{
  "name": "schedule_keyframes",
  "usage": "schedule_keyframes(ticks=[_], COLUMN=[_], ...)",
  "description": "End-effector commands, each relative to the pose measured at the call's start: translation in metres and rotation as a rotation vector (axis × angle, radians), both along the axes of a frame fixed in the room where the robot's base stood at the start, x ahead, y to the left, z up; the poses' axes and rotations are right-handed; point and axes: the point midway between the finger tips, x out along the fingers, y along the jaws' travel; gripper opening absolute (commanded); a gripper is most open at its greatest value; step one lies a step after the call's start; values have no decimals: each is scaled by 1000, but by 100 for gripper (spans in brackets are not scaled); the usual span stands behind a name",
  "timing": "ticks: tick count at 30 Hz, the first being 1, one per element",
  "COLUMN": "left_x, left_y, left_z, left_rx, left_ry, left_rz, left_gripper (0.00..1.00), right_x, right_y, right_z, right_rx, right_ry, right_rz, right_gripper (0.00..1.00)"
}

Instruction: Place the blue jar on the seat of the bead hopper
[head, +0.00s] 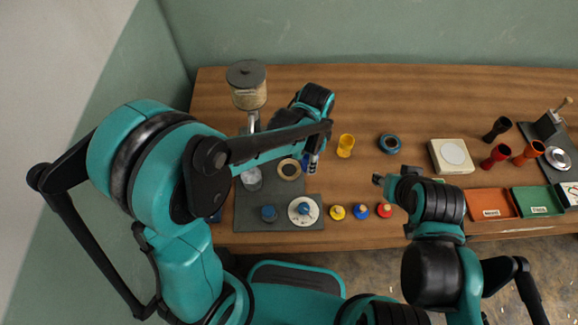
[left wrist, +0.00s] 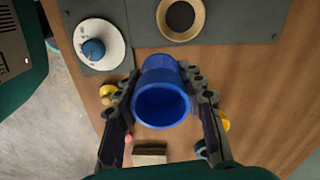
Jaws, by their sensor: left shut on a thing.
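The blue jar (left wrist: 162,100) is between the fingers of my left gripper (left wrist: 160,80), its round open mouth facing the wrist camera. In the head view my left gripper (head: 314,163) is at the right edge of the grey base (head: 262,222), and the jar is mostly hidden there. The bead hopper (head: 247,88) stands at the back left, with a dark lid and tan contents. A pale round piece (head: 251,179) lies below it; I cannot tell whether this is the seat. A tan ring (head: 290,169) lies to its right. My right gripper (head: 383,181) hangs over the table's front, its jaws unclear.
A white dial with a blue knob (head: 303,210) is at the base's front. Yellow, blue and red knobs stand right of it. A yellow goblet drum (head: 345,146) and a dark blue ring (head: 389,144) stand behind. Orange (head: 491,203) and green (head: 537,201) trays lie at right.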

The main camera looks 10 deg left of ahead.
Motion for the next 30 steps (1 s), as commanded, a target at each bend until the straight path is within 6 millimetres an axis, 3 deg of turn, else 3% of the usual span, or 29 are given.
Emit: schedule_keyframes(ticks=[3, 10, 14, 22, 30], left_x=[11, 23, 25, 25, 24], left_y=[29, 59, 63, 63, 63], left_z=[-21, -40, -45, -82, -81], left_rx=[0, 0, 0, 0, 0], left_ry=[0, 0, 0, 0, 0], left_rz=[6, 1, -2, -2, -2], left_gripper=[8, 8, 8, 8, 8], right_x=[0, 0, 0, 0, 0], right_y=[0, 0, 0, 0, 0], right_z=[-13, -22, -24, -41, -40], right_rx=[0, 0, 0, 0, 0], right_ry=[0, 0, 0, 0, 0], right_rz=[0, 0, 0, 0, 0], right_gripper=[40, 40, 40, 40, 40])
